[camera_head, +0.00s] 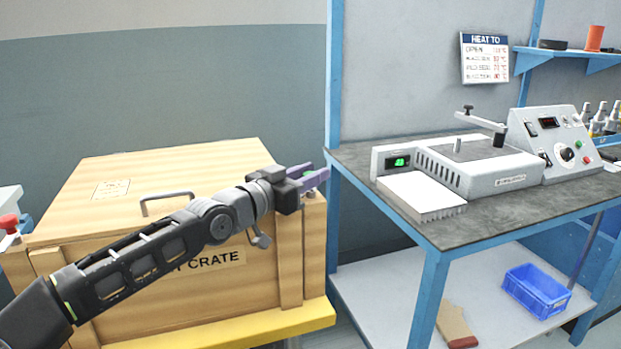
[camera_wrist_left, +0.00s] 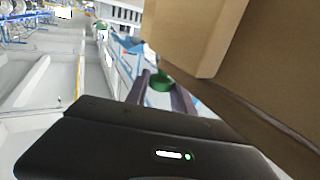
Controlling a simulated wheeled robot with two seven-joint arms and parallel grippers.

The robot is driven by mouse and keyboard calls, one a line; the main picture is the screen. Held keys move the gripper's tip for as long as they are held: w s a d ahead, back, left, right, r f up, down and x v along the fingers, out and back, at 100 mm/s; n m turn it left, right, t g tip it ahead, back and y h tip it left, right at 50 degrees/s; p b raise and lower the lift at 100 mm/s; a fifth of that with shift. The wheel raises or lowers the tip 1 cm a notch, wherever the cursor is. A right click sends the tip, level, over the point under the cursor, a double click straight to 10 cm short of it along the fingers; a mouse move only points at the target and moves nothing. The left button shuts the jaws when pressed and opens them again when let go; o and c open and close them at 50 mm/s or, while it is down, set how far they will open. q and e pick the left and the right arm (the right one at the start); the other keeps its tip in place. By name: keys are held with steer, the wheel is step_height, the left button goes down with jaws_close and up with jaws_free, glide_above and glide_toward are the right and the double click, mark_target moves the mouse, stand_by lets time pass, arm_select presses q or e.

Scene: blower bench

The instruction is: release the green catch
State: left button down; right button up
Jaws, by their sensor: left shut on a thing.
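The wooden crate (camera_head: 160,215) stands on a yellow base, its lid closed, with a grey handle (camera_head: 166,200) on it. My left gripper (camera_head: 318,180) is at the crate's right front corner, its purple fingers pointing right. The left wrist view shows the green catch (camera_wrist_left: 160,82) between the fingertips, beside the crate's wooden side (camera_wrist_left: 195,35). The left gripper is shut on the green catch. My right gripper is not in view.
A blue-framed bench (camera_head: 400,215) stands just right of the crate. It carries a grey machine (camera_head: 475,165) and a control box (camera_head: 550,140). A blue bin (camera_head: 537,290) is on the lower shelf. A narrow gap separates crate and bench.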

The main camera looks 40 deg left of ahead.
arm_select(q)
steer(key=shift+m+g+h, duration=0.4)
steer(key=shift+m+h, duration=0.6)
steer(key=shift+h, duration=0.7)
steer(key=shift+r+m+h, duration=0.1)
steer(key=shift+m+h, duration=0.3)
steer(key=shift+h, duration=0.1)
steer(key=c, duration=1.1)
jaws_free()
steer(key=shift+s, duration=0.1)
steer(key=v, duration=0.7)
steer(key=shift+s+a, duration=0.1)
steer(key=shift+s, duration=0.2)
